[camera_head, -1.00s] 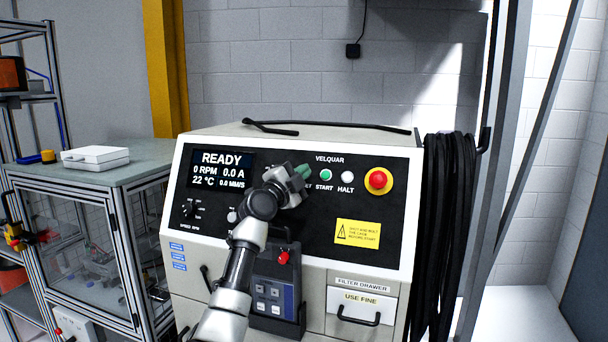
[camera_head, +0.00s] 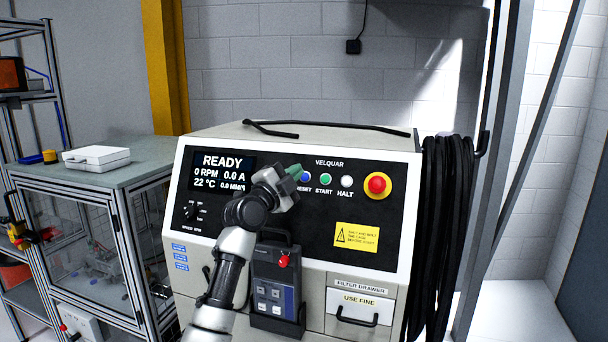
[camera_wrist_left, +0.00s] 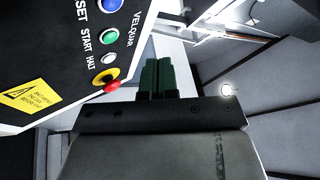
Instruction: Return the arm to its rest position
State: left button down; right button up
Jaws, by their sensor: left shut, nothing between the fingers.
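My left arm comes in from the bottom left in the head view. Its gripper (camera_head: 296,172) stands in front of the machine's black control panel (camera_head: 290,228), left of the blue RESET button (camera_head: 305,177). The wrist view shows the two green fingers (camera_wrist_left: 158,78) side by side, shut with nothing between them. In that view the panel lies to the left of the fingers, and they appear apart from it. The display (camera_head: 222,172) reads READY, 0 RPM and 0.0 A. My right gripper is out of view.
A green START button (camera_head: 326,179), a white HALT button (camera_head: 347,181) and a red stop button (camera_head: 377,185) sit on the panel. A pendant (camera_head: 273,290) hangs below. Black cables (camera_head: 447,220) hang at the machine's right. A glass-sided cabinet (camera_head: 75,250) stands left.

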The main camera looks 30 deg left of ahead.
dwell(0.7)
pick_arm(q)
jog(key=s+d+f+n+g+h, duration=0.1)
jog(key=s+d+f+g, duration=0.3)
jog(key=f, duration=0.5)
jog(key=s+d+f+n+g, duration=0.1)
jog(key=s+d+f+g, duration=0.3)
jog(key=f, duration=0.6)
jog(key=s+d+f+n+g+h, duration=0.1)
jog(key=s+d+f, duration=0.1)
jog(key=d+f, duration=0.55)
jog(key=s+d+f+n+g+y, duration=0.1)
jog(key=s+d+f+n+g, duration=0.25)
jog(key=s+f, duration=0.9)
jog(key=s+d+f+n+g+y, duration=0.2)
jog(key=s+n+g, duration=0.35)
jog(key=s, duration=1.35)
notch_tip(320, 180, down, 28)
jog(key=s+g, duration=0.1)
jog(key=s, duration=0.1)
jog(key=s+a+f+g, duration=0.1)
jog(key=s+a+f, duration=0.1)
jog(key=s+f, duration=1.2)
jog(key=shift+s+a+f, duration=0.2)
jog(key=shift+s+a, duration=0.15)
jog(key=shift+s, duration=0.35)
